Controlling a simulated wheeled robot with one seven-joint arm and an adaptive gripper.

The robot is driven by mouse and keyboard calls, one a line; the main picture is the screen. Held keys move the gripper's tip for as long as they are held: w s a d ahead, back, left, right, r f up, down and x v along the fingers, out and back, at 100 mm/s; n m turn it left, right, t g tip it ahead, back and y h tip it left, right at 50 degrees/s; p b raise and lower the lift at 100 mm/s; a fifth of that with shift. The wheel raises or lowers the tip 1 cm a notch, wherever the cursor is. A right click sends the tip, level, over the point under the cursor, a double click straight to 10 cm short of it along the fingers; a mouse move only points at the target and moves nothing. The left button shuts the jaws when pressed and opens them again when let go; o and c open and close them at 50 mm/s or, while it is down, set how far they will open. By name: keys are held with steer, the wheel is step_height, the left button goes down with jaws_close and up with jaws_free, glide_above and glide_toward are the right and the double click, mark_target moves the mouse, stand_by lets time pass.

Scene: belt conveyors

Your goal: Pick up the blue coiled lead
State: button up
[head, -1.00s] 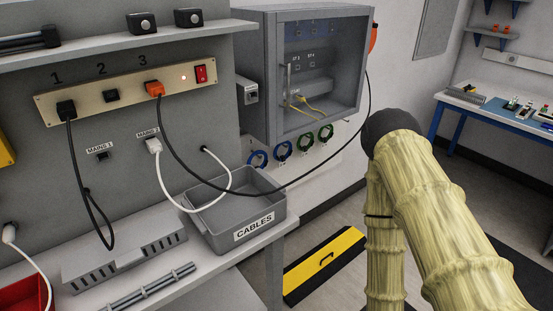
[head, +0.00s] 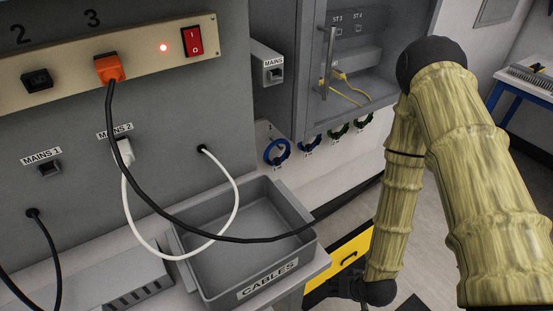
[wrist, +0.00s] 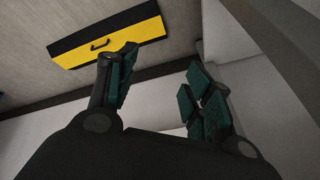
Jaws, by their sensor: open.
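A blue coiled lead (head: 277,152) hangs on the wall below the grey cabinet, leftmost in a row of coils in the head view. No coiled lead shows between the fingers or elsewhere in the wrist view. In the head view my arm is to the right of the coils, and the gripper's fingers cannot be made out there.
Green coils (head: 338,131) hang right of the blue ones. A grey CABLES tray (head: 188,268) stands on the bench below. A black cable (head: 165,212) and a white cable (head: 237,198) loop across it. A yellow-black floor box (wrist: 107,37) lies below. The cabinet (head: 305,60) overhangs the coils.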

steer(key=w+a+t+y+b, duration=0.2)
steer(key=w+t+b, duration=0.15)
steer(key=w, duration=0.85)
steer(key=n+t+y+b, duration=0.4)
steer(key=t+y+b, duration=0.1)
steer(key=y+b, duration=0.5)
glide_toward(287, 153)
steer(key=b, duration=0.1)
steer(key=shift+h, duration=0.5)
steer(key=shift+r+b+x, duration=0.15)
steer(key=shift+b+x, duration=0.25)
steer(key=shift+x, duration=2.3)
steer(key=shift+r+b+x, duration=0.1)
steer(key=shift+b+x, duration=0.25)
steer(key=shift+x, duration=2.3)
steer(key=shift+s+a, duration=0.1)
steer(key=shift+c, duration=0.2)
jaws_close()
